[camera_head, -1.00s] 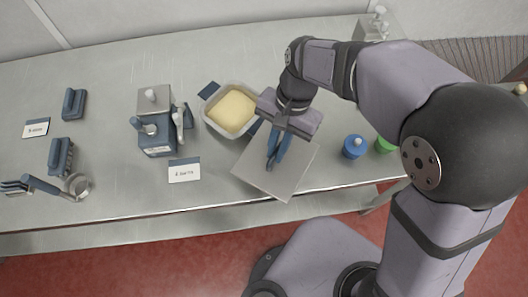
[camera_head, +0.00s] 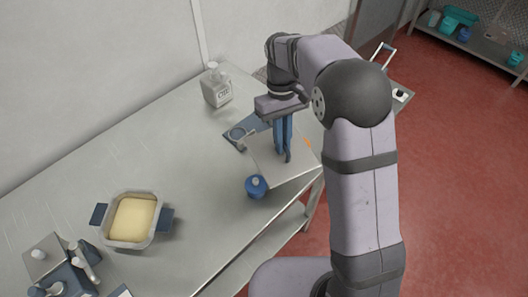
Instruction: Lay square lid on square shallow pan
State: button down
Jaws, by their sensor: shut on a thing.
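The square lid (camera_head: 270,160) is a flat pale grey plate, near the right end of the steel table. My gripper (camera_head: 284,150) has its blue fingers down at the middle of the lid and is shut on it; the grip point itself is hard to see. A flat blue piece with a round ring (camera_head: 241,132) shows from under or behind the lid's far left edge. I cannot tell whether it belongs to the square shallow pan. A squarish pan (camera_head: 103,232) with blue side handles and a yellow filling stands to the left, well apart from the lid.
A blue-capped jar (camera_head: 256,188) stands close to the lid's near left corner. A white bottle (camera_head: 216,85) stands at the back by the wall. Blue and steel equipment (camera_head: 62,268) is at lower left. The table's middle (camera_head: 190,150) is clear.

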aim_at(256, 144)
jog(key=shift+w+a+r+n+p, duration=0.15)
jog(key=shift+w+a+n+p, duration=0.2)
jog(key=shift+w+a+n, duration=0.2)
jog(key=shift+w+a+r+n+p, duration=0.15)
jog(key=shift+w+a+n+p, duration=0.25)
jog(key=shift+n, duration=0.25)
jog(key=a+n, duration=0.1)
jog(key=a, duration=0.1)
jog(key=w+a+n+h+p, duration=0.1)
jog(key=a+n, duration=0.1)
jog(key=a+n+p, duration=0.1)
jog(key=a, duration=0.1)
jog(key=shift+w+a+r+n+t, duration=0.2)
jog(key=shift+r+n+t, duration=0.1)
jog(key=shift+t, duration=0.1)
jog(key=s+a+r+n+t+h+p, duration=0.15)
jog(key=a+n+p, duration=0.25)
jog(key=a+n, duration=0.75)
jog(key=s+a+n+t+y+p, duration=0.1)
jog(key=s+a+n, duration=0.5)
jog(key=a, duration=0.6)
jog(key=s+a+n+t+y+p, duration=0.1)
jog(key=s+a+n+p, duration=0.3)
jog(key=s+a, duration=0.6)
jog(key=shift+s+a+n+t+p, duration=0.35)
jog(key=shift+a+n+t, duration=0.1)
jog(key=shift+a+n, duration=0.6)
jog(key=shift+d, duration=0.2)
